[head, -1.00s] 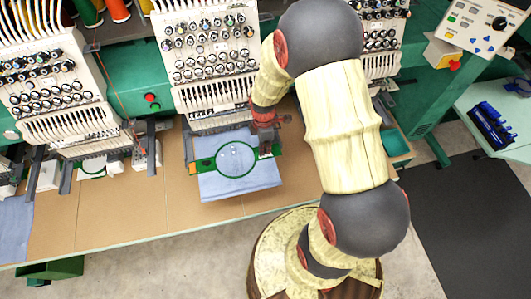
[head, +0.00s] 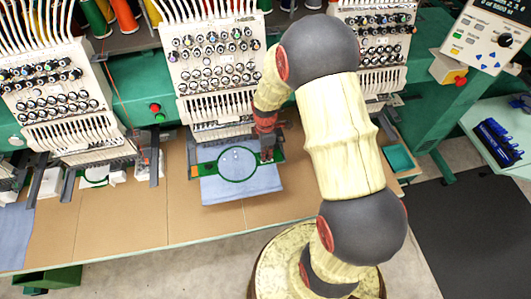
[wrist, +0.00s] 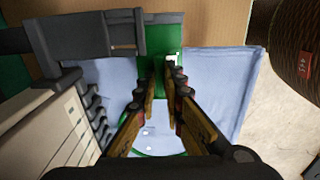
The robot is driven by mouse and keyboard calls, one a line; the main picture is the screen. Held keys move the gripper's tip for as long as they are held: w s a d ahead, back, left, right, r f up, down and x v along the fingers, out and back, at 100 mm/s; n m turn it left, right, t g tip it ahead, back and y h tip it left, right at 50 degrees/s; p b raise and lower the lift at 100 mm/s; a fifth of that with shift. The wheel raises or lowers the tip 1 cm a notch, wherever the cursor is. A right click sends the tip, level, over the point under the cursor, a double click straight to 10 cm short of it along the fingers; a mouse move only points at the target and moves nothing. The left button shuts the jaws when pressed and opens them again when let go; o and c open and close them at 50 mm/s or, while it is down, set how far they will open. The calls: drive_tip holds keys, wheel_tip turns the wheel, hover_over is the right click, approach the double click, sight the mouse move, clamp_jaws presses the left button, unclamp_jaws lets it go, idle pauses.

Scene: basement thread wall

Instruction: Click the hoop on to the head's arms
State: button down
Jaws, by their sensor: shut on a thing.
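The hoop (head: 237,180) is a green ring with blue cloth (head: 240,191) stretched in it, lying under the middle embroidery head (head: 212,75). Its green side bracket shows in the wrist view (wrist: 173,48). My gripper (head: 267,153) is at the hoop's right side. In the wrist view my gripper (wrist: 165,88) has its fingers shut on the green bracket. A dark grey arm (wrist: 85,38) of the head lies beside the bracket and seems to meet it; I cannot tell whether they are joined.
Another embroidery head (head: 60,95) with its own grey arms stands at the left. A tan table (head: 130,215) runs along the front, with free room before the cloth. A control panel (head: 485,35) and a teal tray (head: 398,158) are at the right.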

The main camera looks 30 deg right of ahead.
drive_tip(key=c, duration=1.8)
unclamp_jaws()
drive_tip(key=shift+r, duration=0.1)
wheel_tip(320, 180, up, 12)
drive_tip(key=shift+f, duration=0.1)
